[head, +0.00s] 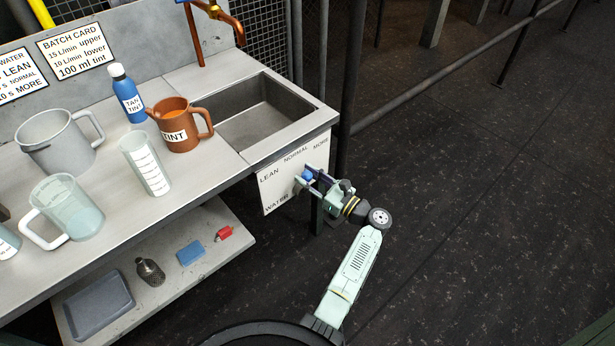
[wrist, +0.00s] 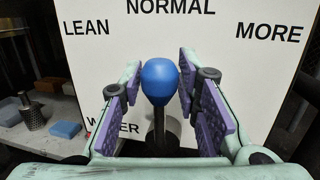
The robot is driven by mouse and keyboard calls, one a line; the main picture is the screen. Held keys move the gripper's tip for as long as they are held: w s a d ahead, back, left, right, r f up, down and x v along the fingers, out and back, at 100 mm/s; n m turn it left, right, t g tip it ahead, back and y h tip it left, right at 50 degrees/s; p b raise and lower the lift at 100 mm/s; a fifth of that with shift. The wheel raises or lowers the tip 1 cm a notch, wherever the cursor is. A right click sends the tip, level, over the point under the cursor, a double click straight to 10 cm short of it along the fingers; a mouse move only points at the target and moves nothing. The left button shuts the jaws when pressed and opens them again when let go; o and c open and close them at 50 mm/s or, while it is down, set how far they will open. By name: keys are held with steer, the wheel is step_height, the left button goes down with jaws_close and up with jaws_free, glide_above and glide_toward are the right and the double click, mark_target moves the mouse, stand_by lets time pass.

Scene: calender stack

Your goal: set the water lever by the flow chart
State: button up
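The water lever has a blue knob (wrist: 160,80) on a black stem. It stands upright in the wrist view, below the word NORMAL on the white panel (wrist: 225,70) marked LEAN, NORMAL and MORE. In the head view the knob (head: 308,175) is partly hidden by my gripper (head: 312,180). My gripper (wrist: 161,84) is open, with one purple-padded finger on each side of the knob and small gaps showing. The flow chart (head: 18,76) on the back wall is cut off by the frame edge; WATER, LEAN, NORMAL and MORE are partly readable.
A lower shelf (head: 210,255) lies left of my arm.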

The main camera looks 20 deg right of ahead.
steer(key=o, duration=0.3)
steer(key=v, duration=1.2)
stand_by(0.4)
